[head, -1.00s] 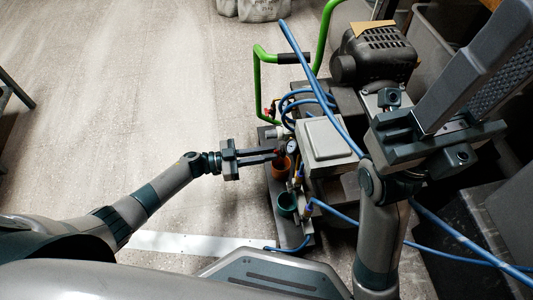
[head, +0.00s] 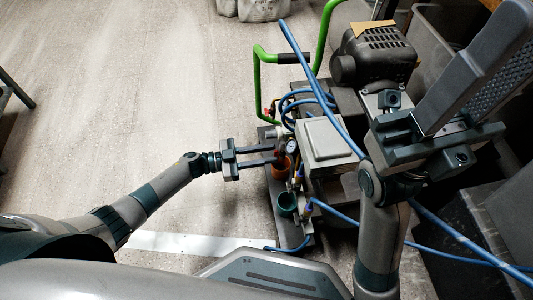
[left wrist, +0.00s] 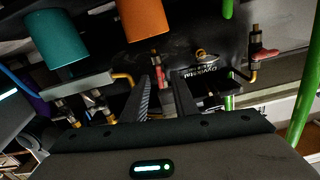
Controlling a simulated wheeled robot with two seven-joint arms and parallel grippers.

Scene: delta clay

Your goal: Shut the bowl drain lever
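A machine with an orange bowl (head: 290,165) and a teal bowl (head: 287,203) stands right of my left gripper (head: 276,155). In the left wrist view the orange bowl (left wrist: 143,18) and teal bowl (left wrist: 56,38) hang at the top. A red lever (left wrist: 158,76) shows under the orange bowl, between the two fingertips of my left gripper (left wrist: 164,85). The fingers are apart, and I cannot tell whether they touch the lever. Another red lever (left wrist: 264,55) sits on a brass fitting farther right. My right gripper (head: 505,45) is raised at the right, open and empty.
A green handle frame (head: 257,85) rises behind the bowls. Blue hoses (head: 325,90) cross the machine, and one runs to the lower right. A pressure gauge (head: 292,147) and a black motor (head: 378,52) are close by.

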